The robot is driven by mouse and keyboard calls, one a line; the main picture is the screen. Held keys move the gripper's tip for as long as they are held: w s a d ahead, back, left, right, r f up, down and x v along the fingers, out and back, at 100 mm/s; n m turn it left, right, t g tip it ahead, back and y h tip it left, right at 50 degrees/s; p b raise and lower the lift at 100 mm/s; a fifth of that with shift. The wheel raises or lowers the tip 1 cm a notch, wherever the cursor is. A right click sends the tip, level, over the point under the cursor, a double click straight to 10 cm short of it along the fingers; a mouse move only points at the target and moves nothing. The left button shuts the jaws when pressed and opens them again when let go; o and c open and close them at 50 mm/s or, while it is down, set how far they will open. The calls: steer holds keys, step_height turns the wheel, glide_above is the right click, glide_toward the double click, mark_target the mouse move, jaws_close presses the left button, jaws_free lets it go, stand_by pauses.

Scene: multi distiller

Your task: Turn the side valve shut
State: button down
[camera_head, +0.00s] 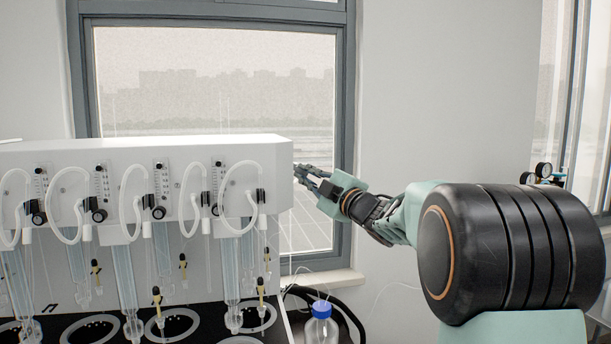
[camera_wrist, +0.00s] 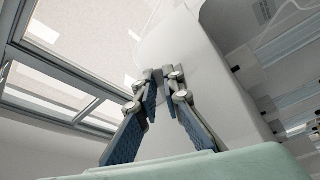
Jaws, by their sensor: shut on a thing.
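The white distiller housing (camera_head: 140,150) fills the left of the head view. Its right end panel also shows in the wrist view (camera_wrist: 200,70). My gripper (camera_head: 303,172) is at that right end, with its fingertips close against the side. In the wrist view my gripper (camera_wrist: 162,78) has its two blue-padded fingers angled together, closed on the small grey side valve (camera_wrist: 158,75) at the panel. The fingertips cover most of the valve, so its turn angle cannot be told. In the head view the valve is hidden behind the housing edge and the fingers.
Several flow meters with black knobs, looped white tubes and glass columns line the distiller front. A blue-capped bottle (camera_head: 321,328) stands below my gripper, beside a black hose (camera_head: 352,322). A framed window (camera_head: 215,80) is behind. The wall right of the window is clear.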

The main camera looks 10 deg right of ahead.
steer(key=shift+f, duration=0.1)
steer(key=m+t+b, duration=0.1)
steer(key=m+b, duration=0.1)
steer(key=b, duration=0.1)
steer(key=a+f+m+h+b, duration=0.1)
steer(key=m+b, duration=0.1)
steer(key=m, duration=0.1)
steer(key=m+t+b, duration=0.1)
steer(key=m+b, duration=0.1)
steer(key=b, duration=0.1)
steer(key=shift+a+f+t+h+b, duration=0.25)
steer(key=shift+t+h+b, duration=0.05)
steer(key=shift+h+b, duration=0.1)
steer(key=shift+m, duration=0.4)
steer(key=c, duration=2)
jaws_free()
steer(key=shift+r, duration=0.1)
steer(key=shift+c, duration=0.2)
steer(key=shift+s, duration=0.2)
steer(key=v, duration=0.7)
steer(key=shift+s+f, duration=0.2)
steer(key=shift+s, duration=0.15)
